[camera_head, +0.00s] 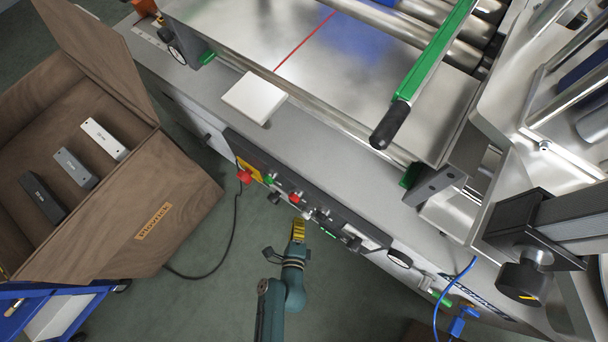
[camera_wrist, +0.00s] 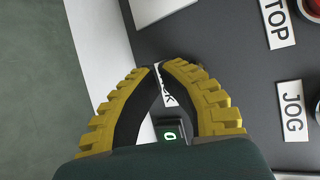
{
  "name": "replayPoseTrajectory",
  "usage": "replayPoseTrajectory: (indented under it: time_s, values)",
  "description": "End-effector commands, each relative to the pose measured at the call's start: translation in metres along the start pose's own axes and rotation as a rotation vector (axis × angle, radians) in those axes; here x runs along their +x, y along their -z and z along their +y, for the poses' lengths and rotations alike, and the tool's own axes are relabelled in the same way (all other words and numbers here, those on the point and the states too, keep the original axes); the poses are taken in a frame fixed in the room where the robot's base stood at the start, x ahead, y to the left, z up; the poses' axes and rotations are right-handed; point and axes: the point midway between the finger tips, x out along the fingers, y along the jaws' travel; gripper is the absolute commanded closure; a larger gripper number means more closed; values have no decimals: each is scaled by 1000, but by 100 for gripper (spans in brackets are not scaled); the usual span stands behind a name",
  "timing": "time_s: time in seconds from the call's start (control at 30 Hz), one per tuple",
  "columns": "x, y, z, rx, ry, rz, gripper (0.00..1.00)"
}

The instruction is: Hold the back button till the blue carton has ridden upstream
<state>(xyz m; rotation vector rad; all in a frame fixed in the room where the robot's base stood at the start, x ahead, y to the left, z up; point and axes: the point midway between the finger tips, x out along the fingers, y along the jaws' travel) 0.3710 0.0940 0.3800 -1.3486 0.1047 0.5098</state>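My gripper (camera_head: 299,222) is in front of the control panel on the machine's front edge. In the wrist view its yellow fingers (camera_wrist: 160,67) bow outward and their tips come together over the dark panel, holding nothing visible. A white label (camera_wrist: 168,92), partly hidden, shows between the fingers and its end reads like "CK". A dark piece with a lit green character (camera_wrist: 170,135) lies below it. I cannot make out the back button itself or any contact. A bit of blue (camera_head: 388,2) at the top edge may be the blue carton; its blue reflection lies on the steel plate.
STOP (camera_wrist: 276,22) and JOG (camera_wrist: 292,110) labels sit right of the fingers. A red button (camera_head: 245,177) is on the panel's left. A brown box (camera_head: 180,215) with grey blocks stands left. A green-edged bar with a black handle (camera_head: 390,125) crosses the steel plate (camera_head: 270,35).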

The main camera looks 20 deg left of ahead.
Motion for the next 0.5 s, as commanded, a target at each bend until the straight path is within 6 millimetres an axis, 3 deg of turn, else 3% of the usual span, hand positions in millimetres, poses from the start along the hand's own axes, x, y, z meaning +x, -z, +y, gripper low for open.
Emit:
replayPoseTrajectory:
  time_s: [0.5]
  values:
    - [4,2,-2,0,0,0,100]
